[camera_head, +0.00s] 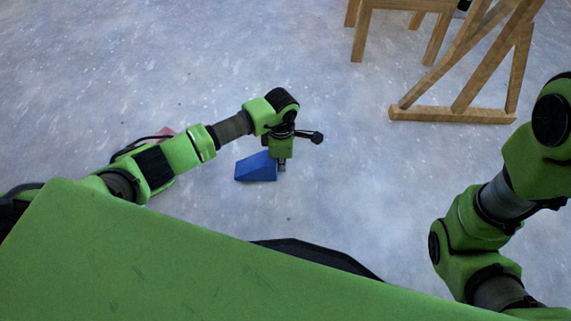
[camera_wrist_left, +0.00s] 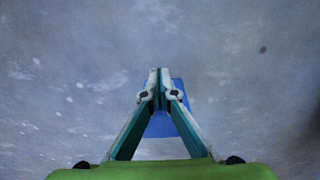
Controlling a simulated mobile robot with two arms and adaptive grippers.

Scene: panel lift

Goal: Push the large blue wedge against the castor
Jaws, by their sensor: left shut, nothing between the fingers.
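The blue wedge (camera_head: 256,167) lies on the floor near the middle of the head view, its thicker end toward the right. My left gripper (camera_head: 282,167) points down at the wedge's right end, its fingers shut and empty. I cannot tell whether they touch it. In the left wrist view the closed fingertips (camera_wrist_left: 162,80) hide part of the wedge (camera_wrist_left: 183,123), which shows behind and between the fingers. No castor can be made out clearly. My right arm is at the right edge, with its gripper out of view.
A wooden trestle frame (camera_head: 450,114) stands at the upper right, beside a wooden-legged piece (camera_head: 361,35). A small dark object (camera_head: 463,6) is cut off at the top edge. A reddish thing (camera_head: 165,132) is partly behind my left arm. The floor between wedge and trestle is clear.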

